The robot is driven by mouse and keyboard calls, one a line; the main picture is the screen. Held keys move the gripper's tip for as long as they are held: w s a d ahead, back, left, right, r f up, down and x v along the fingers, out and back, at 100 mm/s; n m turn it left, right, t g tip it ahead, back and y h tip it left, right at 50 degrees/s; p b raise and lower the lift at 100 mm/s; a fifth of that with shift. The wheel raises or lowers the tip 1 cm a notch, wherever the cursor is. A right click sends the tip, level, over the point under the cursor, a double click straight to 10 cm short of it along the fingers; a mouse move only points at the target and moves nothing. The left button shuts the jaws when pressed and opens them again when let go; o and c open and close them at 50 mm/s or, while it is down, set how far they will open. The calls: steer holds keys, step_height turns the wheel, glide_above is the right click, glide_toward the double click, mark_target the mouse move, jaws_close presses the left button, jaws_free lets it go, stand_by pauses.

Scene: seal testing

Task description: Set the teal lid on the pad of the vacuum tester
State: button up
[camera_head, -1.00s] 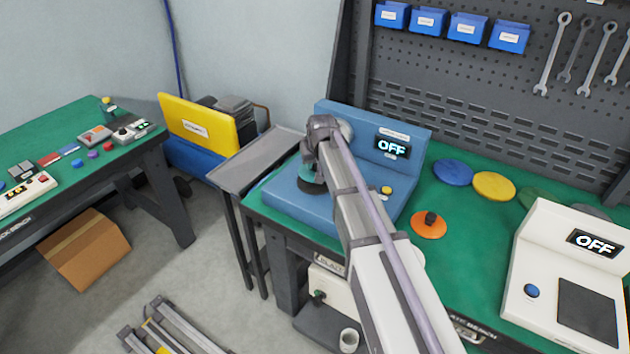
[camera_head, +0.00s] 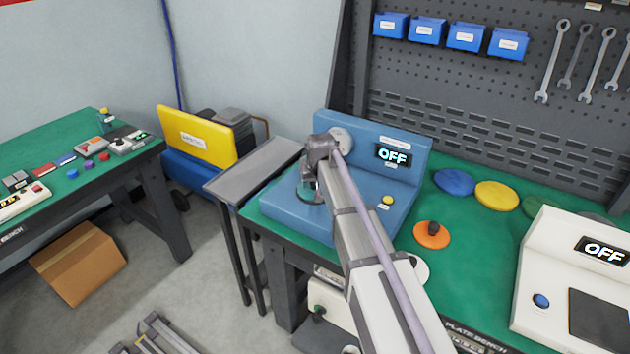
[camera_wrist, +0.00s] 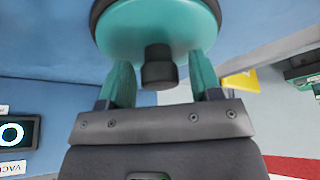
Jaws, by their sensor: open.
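The teal lid (camera_wrist: 155,40) shows in the wrist view as a teal disc with a dark knob (camera_wrist: 158,72). A dark round edge, probably the pad (camera_wrist: 214,8), shows around it; I cannot tell whether they touch. My gripper (camera_wrist: 162,76) is open, its two teal fingers apart on either side of the knob. In the head view my gripper (camera_head: 308,184) is low over the blue vacuum tester (camera_head: 285,212), which reads OFF. My arm hides much of the lid and pad there.
An orange disc with a dark knob (camera_head: 432,236) lies right of the tester. Blue (camera_head: 454,182) and yellow (camera_head: 497,195) discs lie behind it. A white OFF device (camera_head: 555,255) stands at the right. A narrow grey side table (camera_head: 255,170) adjoins the tester's left.

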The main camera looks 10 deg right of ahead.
steer(key=p+v, duration=1.2)
steer(key=v, duration=0.1)
steer(key=s+f+g, duration=0.2)
steer(key=s+g, duration=0.2)
steer(key=s, duration=2.1)
steer(key=shift+s+g+b, duration=0.3)
steer(key=shift+s, duration=0.1)
